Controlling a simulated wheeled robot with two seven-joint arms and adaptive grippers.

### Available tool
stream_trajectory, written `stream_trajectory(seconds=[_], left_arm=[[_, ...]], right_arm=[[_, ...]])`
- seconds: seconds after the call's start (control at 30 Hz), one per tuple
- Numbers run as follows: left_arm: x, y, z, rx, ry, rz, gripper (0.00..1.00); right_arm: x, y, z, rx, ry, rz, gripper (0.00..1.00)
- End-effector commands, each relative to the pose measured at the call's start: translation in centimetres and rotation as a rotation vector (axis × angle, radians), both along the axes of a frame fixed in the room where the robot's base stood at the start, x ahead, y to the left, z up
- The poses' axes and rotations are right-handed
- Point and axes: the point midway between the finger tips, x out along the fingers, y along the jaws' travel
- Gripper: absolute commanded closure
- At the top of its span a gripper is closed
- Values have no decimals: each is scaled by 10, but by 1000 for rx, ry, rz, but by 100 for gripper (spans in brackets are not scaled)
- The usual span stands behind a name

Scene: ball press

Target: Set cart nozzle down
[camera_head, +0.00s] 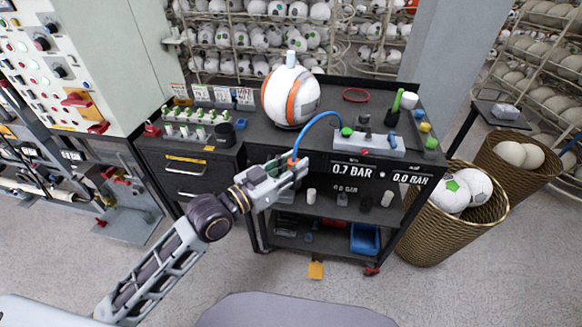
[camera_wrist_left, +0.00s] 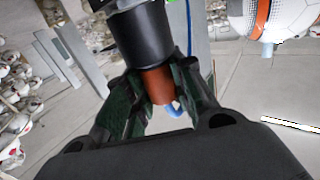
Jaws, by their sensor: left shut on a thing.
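My left gripper (camera_head: 290,170) is in front of the dark cart's top edge and is shut on the cart nozzle. In the left wrist view the nozzle (camera_wrist_left: 158,84) is an orange-brown piece below a black cylinder, between the two fingers (camera_wrist_left: 160,95). In the head view its orange end (camera_head: 291,162) shows at the fingertips. A white ball with an orange band (camera_head: 290,97) sits on the cart top and shows in the left wrist view (camera_wrist_left: 285,18). My right gripper is out of view.
A row of green-topped fittings (camera_head: 195,115) and a black cup (camera_head: 225,134) stand on the left side. A red ring (camera_head: 355,95) and a green-handled tool (camera_head: 397,101) lie at the back right. A wicker basket of balls (camera_head: 440,225) stands right of the cart.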

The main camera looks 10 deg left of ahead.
Motion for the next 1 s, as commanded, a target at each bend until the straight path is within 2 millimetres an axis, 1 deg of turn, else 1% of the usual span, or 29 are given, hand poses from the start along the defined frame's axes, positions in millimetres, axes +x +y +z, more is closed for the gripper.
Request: stream_trajectory(seconds=[0.6, 1.0], left_arm=[[0, 0, 1, -1, 0, 1, 100], [3, 5, 25, -6, -1, 32, 100]], right_arm=[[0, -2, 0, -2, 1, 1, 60], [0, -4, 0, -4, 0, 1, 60]])
